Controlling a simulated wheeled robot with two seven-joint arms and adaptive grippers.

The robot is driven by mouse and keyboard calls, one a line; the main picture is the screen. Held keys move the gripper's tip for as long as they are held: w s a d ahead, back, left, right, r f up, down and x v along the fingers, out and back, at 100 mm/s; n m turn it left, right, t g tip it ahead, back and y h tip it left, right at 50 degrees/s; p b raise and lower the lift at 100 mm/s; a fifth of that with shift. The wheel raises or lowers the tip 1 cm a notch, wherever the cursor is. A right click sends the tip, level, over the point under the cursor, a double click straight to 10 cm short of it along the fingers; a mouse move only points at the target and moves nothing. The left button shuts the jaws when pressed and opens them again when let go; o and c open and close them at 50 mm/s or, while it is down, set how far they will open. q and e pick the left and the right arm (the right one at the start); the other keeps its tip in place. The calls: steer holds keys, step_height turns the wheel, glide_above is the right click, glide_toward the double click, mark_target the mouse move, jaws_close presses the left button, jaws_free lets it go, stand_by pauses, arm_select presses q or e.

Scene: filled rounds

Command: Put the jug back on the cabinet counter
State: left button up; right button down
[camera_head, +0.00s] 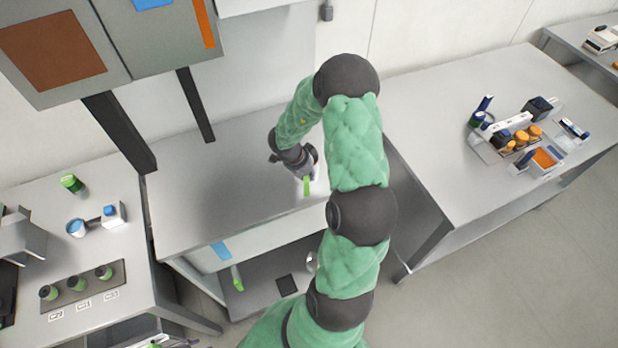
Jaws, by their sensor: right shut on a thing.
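My right arm reaches over the middle cabinet counter (215,190). My right gripper (303,172) is low over the counter's right part, shut on what looks like the jug (306,186). Only a bright green strip and a pale part of the jug show beside the fingers. The gripper and my arm hide the rest. I cannot tell whether the jug touches the counter. My left gripper does not show clearly anywhere.
The counter's left part is bare. The right table (420,110) holds bottles and boxes. A green-handled item (237,278) is below the counter.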

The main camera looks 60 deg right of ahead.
steer(key=shift+f, duration=0.25)
steer(key=shift+r, duration=0.1)
steer(key=c, duration=1.7)
jaws_free()
steer(key=shift+c, duration=0.2)
steer(key=o, duration=0.5)
steer(key=shift+c, duration=0.2)
steer(key=p+v, duration=0.3)
steer(key=v, duration=0.9)
